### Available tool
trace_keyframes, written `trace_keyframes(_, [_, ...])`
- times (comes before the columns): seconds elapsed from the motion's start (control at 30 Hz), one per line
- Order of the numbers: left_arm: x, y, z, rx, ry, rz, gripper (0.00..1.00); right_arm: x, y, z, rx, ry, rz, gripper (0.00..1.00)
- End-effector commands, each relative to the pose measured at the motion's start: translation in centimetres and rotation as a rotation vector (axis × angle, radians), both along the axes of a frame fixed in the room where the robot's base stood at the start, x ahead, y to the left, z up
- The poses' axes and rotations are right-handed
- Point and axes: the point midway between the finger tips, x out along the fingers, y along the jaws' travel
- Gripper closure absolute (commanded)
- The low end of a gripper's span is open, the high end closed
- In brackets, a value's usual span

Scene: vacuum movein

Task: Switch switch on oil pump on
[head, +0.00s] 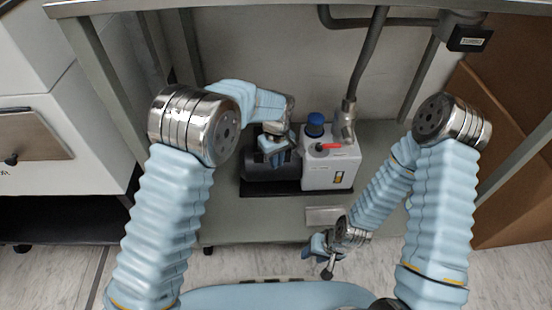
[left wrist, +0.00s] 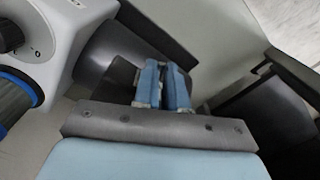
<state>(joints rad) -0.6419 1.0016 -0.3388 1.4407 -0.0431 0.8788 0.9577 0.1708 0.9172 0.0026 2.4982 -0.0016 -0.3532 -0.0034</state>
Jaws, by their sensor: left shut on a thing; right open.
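The oil pump (head: 332,168) stands on a low shelf, with a white body, a blue cap, a red piece on top and a dark motor (head: 262,170) on its left. In the left wrist view, its white body (left wrist: 75,40) is at upper left and the dark motor (left wrist: 130,40) lies behind the fingers. My left gripper (head: 277,152) is at the motor, and its blue fingers (left wrist: 175,88) are close together, shut on a dark part of the pump that they mostly hide. I cannot make out the switch itself. My right gripper (head: 324,262) is open and empty, low in front of the shelf.
The pump sits in a dark tray (head: 290,194) on the grey shelf (head: 225,225), under a table frame with metal legs. A hose (head: 368,55) rises from the pump. White drawers (head: 60,145) stand left and brown cardboard (head: 490,120) leans right.

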Motion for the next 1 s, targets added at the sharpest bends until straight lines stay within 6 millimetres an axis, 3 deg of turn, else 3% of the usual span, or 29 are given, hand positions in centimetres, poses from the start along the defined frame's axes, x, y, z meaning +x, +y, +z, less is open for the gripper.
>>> trace_keyframes(0.3, [0.1,-0.1,0.1,-0.003,-0.003,0.000,1.00,0.0,0.0,0.0,0.000,0.000,0.000,0.57])
trace_keyframes(0.33, [0.1,-0.1,0.1,-0.003,-0.003,0.000,0.88,0.0,0.0,0.0,0.000,0.000,0.000,0.57])
trace_keyframes(0.4, [0.1,-0.1,0.1,-0.003,-0.003,0.000,0.79,0.0,0.0,0.0,0.000,0.000,0.000,0.57])
trace_keyframes(0.7, [0.0,-0.1,0.3,-0.001,-0.002,0.000,0.79,0.0,0.0,0.1,0.000,0.000,0.000,0.57])
trace_keyframes(0.87, [0.1,-0.1,2.4,-0.003,-0.004,0.000,0.79,0.0,0.0,0.4,-0.001,-0.001,0.000,0.57])
trace_keyframes(1.0, [0.1,-0.1,5.9,-0.004,-0.007,-0.001,0.79,0.0,-0.1,0.9,-0.002,-0.001,-0.001,0.57])
